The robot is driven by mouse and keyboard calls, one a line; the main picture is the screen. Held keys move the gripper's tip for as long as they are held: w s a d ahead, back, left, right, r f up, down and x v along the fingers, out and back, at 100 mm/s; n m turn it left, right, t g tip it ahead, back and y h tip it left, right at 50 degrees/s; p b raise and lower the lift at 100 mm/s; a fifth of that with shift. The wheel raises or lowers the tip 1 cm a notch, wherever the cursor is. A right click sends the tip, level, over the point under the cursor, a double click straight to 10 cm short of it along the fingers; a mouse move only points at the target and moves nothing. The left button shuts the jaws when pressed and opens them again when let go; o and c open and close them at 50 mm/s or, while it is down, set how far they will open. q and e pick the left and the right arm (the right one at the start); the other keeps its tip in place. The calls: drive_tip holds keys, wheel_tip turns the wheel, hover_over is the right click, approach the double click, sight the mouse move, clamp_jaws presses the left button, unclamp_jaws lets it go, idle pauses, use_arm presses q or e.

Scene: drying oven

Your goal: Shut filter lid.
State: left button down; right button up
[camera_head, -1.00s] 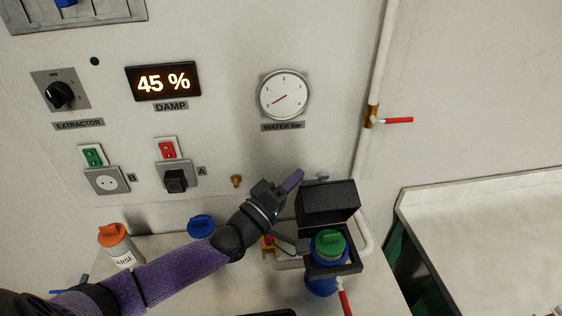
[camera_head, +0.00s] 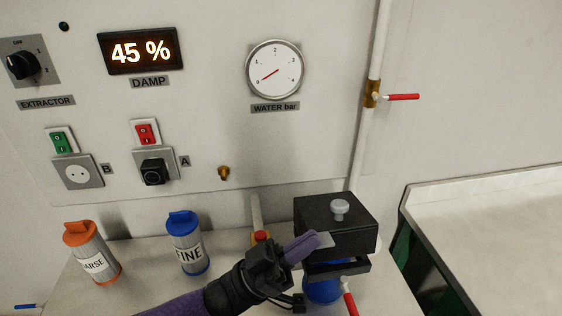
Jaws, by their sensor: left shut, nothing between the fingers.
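The black filter lid (camera_head: 328,212) with a pale knob on top sits over the filter housing. It is tilted, and a gap shows between it and the black lower frame (camera_head: 352,268). Below the frame is the blue filter body (camera_head: 322,289). My left gripper (camera_head: 318,242) is shut and empty, with its fingertips at the front left face of the lid; I cannot tell whether they touch it. The green-topped cartridge is hidden under the lid. My right gripper is not in view.
An orange-capped coarse canister (camera_head: 93,256) and a blue-capped fine canister (camera_head: 187,245) stand on the counter at left. A red-handled valve (camera_head: 400,97) is on the wall pipe. Another red lever (camera_head: 349,302) sits below the filter.

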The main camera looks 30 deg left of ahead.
use_arm(q)
drive_tip(key=shift+s+d+f+m+g+h+b, duration=0.25)
drive_tip(key=shift+f+m+g+b, duration=0.1)
drive_tip(key=shift+f+m, duration=0.2)
drive_tip(key=shift+s+d+f+m+g+h+b, duration=0.15)
drive_tip(key=shift+s+f+m+g+h+b, duration=0.15)
drive_tip(key=shift+f+m, duration=0.2)
drive_tip(key=shift+s+d+f+m+g+h+b, duration=0.15)
drive_tip(key=shift+s+d+f+m+g+b, duration=0.1)
drive_tip(key=shift+f+m+b, duration=0.3)
drive_tip(key=shift+f, duration=0.1)
